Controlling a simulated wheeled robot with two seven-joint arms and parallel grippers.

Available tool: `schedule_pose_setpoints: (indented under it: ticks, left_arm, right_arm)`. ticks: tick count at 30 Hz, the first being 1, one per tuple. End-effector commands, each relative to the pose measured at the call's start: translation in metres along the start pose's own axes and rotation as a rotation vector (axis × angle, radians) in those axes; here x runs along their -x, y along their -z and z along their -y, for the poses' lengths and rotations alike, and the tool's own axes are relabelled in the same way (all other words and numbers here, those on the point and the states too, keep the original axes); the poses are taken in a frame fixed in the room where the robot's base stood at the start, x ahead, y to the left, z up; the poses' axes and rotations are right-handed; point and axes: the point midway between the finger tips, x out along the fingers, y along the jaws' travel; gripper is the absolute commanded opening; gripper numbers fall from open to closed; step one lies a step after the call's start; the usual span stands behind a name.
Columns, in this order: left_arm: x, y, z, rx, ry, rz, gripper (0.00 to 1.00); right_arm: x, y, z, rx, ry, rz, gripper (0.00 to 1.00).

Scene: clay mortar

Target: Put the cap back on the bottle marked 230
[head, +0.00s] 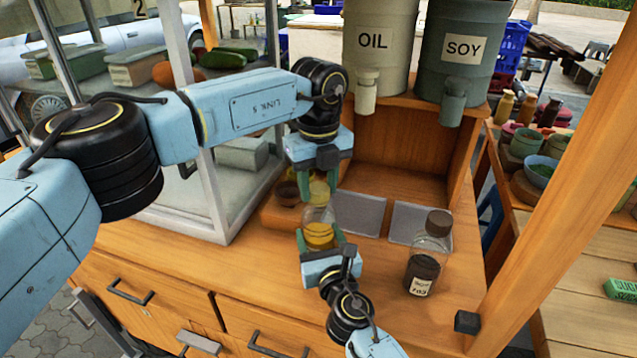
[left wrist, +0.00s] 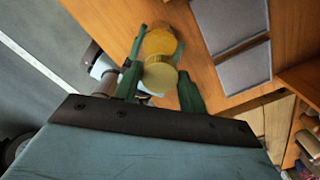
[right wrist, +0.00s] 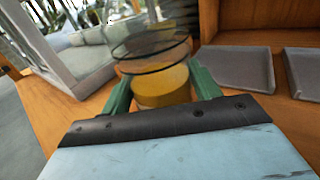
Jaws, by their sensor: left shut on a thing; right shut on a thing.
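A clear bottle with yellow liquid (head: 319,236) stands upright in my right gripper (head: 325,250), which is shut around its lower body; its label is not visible. My left gripper (head: 319,172) comes from above and is shut on a yellow cap (head: 319,190). The cap is right over the bottle's neck; I cannot tell if they touch. In the left wrist view the cap (left wrist: 160,76) is between the fingers, with the bottle beyond. The right wrist view shows the bottle (right wrist: 160,88) between the fingers. A dark, brown-capped bottle (head: 427,255) stands at right, its label hard to read.
Two grey trays (head: 358,214) (head: 408,236) lie on the wooden counter behind the grippers. OIL (head: 374,45) and SOY (head: 463,50) containers stand on the shelf above.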

Motion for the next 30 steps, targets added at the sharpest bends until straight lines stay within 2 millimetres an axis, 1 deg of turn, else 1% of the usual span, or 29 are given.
schedule_pose_setpoints:
  ticks: [3,30]
  left_arm:
    - [-0.0002,0.0001,0.0000,-0.228,0.000,0.000,0.14]
    - [-0.0013,0.0004,0.0003,-1.978,0.000,-0.001,0.14]
  right_arm:
    - [0.0000,0.0002,0.0002,0.000,0.001,-0.001,0.00]
    - [0.0000,0.0002,0.0003,0.000,0.001,-0.001,0.00]
